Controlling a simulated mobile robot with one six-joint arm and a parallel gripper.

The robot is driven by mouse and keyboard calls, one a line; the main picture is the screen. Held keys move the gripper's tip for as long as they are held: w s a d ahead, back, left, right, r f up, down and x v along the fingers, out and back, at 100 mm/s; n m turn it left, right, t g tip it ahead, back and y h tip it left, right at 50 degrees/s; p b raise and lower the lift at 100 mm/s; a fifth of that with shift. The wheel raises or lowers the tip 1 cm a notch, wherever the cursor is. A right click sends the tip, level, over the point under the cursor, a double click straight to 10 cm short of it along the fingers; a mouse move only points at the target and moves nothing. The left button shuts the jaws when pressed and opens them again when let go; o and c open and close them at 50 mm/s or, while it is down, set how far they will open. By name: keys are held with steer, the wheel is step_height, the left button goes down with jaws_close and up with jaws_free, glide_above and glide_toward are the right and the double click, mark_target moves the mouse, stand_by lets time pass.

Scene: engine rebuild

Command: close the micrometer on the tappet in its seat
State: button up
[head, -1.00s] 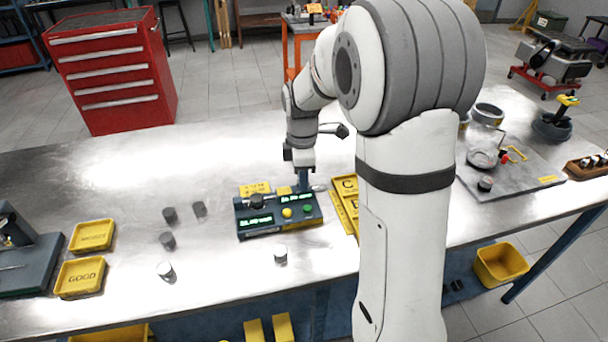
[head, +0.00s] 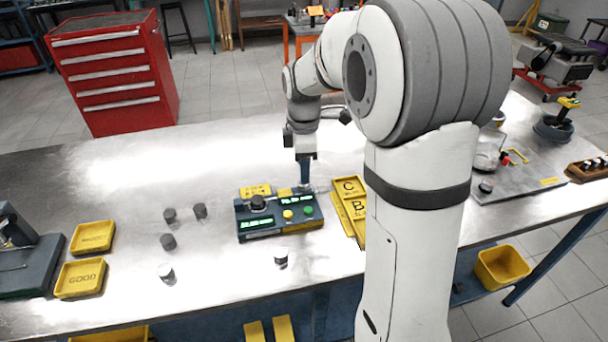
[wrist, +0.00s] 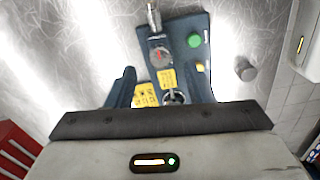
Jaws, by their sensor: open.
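The dark blue measuring unit (head: 280,222), with two green displays and yellow and green buttons, sits on the metal bench. In the wrist view, the micrometer's silver thimble (wrist: 153,18) juts from its far end; beside it is a round grey face (wrist: 160,57) with a red mark. I cannot tell whether that face is the tappet in its seat. A dark round piece (head: 258,202) stands on the unit's left side.
Yellow trays, one marked GOOD (head: 80,279), lie at left. Yellow C and B trays (head: 349,187) lie close right of the unit. The bench behind is clear.

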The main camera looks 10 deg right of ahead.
steer(key=shift+r, duration=1.85)
steer(key=shift+s+r+m, duration=0.15)
steer(key=shift+s+m, duration=0.15)
steer(key=shift+s, duration=0.05)
steer(key=s+m+t, duration=0.2)
steer(key=s+m, duration=1.3)
steer(key=s, duration=0.6)
steer(key=shift+d+f+m+t, duration=0.25)
steer(key=shift+f+m+t, duration=0.15)
steer(key=shift+f, duration=0.05)
stand_by(0.9)
